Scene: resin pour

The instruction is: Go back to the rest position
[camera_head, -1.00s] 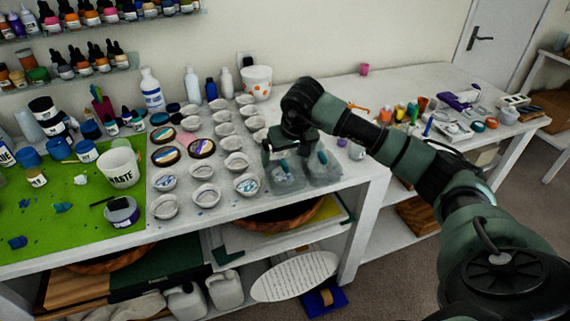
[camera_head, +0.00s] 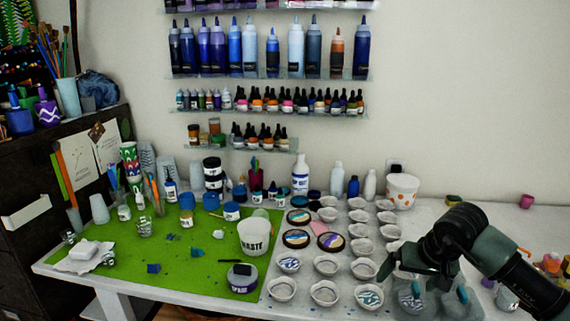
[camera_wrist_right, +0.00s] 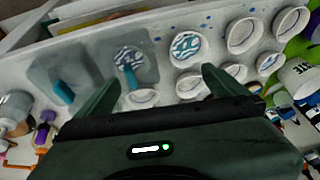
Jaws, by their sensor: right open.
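My right gripper (camera_head: 408,268) is at the lower right of the head view, above the front edge of the white table (camera_head: 345,306). In the right wrist view my right gripper (camera_wrist_right: 158,88) has its two dark green fingers wide apart, with nothing held between them. Below it are two translucent grey square pieces (camera_wrist_right: 52,72) with blue sticks (camera_wrist_right: 64,92). One blue stick (camera_wrist_right: 130,76) stands in a patterned round spot. My left gripper is not in view.
Rows of small white cups (camera_head: 323,292) stand left of my right gripper. A white WASTE cup (camera_head: 254,237) stands on the green mat (camera_head: 190,272). A spotted white tub (camera_head: 402,190) is at the back. Shelves of bottles (camera_head: 270,70) hang on the wall.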

